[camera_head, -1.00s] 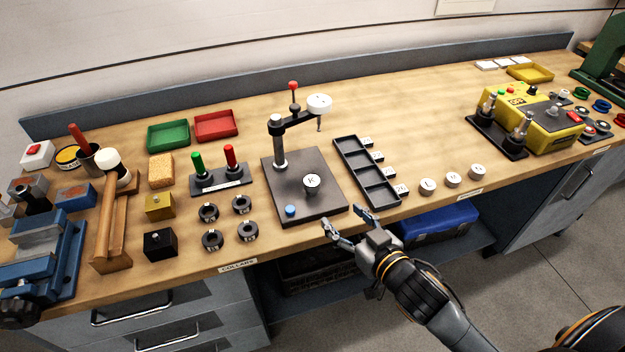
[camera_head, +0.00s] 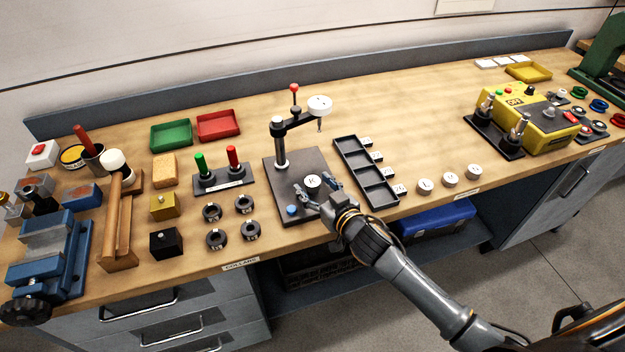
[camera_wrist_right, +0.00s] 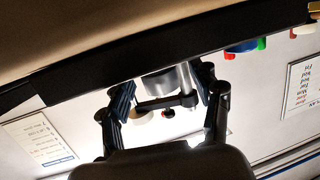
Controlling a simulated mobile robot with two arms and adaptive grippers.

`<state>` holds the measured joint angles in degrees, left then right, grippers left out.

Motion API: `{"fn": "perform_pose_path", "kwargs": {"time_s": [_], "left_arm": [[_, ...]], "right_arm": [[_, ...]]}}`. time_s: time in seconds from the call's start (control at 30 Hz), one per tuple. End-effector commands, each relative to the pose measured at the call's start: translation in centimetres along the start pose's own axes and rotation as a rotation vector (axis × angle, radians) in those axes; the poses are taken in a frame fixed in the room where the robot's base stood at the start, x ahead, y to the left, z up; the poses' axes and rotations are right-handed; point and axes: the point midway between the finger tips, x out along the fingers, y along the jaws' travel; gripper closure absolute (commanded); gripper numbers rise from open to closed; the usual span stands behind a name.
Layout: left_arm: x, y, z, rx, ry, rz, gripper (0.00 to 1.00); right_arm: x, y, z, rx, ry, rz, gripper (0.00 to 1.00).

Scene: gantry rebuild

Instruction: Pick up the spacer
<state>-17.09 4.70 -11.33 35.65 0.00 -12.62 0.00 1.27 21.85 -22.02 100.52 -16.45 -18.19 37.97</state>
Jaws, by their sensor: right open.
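The spacer, by my reading, is the short grey cylinder with a white top marked K (camera_head: 313,180), upright on the dark fixture plate (camera_head: 283,212). In the right wrist view, which looks upside down, its grey body (camera_wrist_right: 168,80) shows between the fingers. My right gripper (camera_head: 316,185) is open, low over the plate's front right part, with a finger on either side of the spacer. I cannot tell whether either finger touches it. It also shows open in the wrist view (camera_wrist_right: 165,92). My left gripper is not in view.
A post with a swing arm and red knob (camera_head: 294,88) rises behind the spacer. A blue button (camera_head: 292,210) is at the plate's front. A black slotted tray (camera_head: 347,160) stands close right, and several black collars (camera_head: 212,212) lie left.

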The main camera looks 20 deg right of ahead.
Motion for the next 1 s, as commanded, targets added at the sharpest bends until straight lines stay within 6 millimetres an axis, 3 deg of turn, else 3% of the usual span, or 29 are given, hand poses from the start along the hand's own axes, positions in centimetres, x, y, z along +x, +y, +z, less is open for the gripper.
{"fn": "perform_pose_path", "kwargs": {"time_s": [0.1,0.37,0.6,0.7,1.0], "left_arm": [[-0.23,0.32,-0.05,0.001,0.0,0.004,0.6],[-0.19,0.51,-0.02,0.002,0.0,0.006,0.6],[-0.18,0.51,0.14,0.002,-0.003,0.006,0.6],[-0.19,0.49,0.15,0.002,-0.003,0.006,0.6],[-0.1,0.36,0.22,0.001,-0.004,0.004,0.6]], "right_arm": [[1.05,-0.09,-0.03,0.001,0.0,-0.002,0.36],[1.23,-0.09,0.09,0.0,0.0,-0.002,0.36],[1.21,-0.07,0.08,0.0,0.0,-0.001,0.85],[1.21,-0.06,0.05,0.0,0.0,-0.001,1.0],[1.16,-0.04,-0.24,-0.001,0.001,-0.001,1.0]]}}
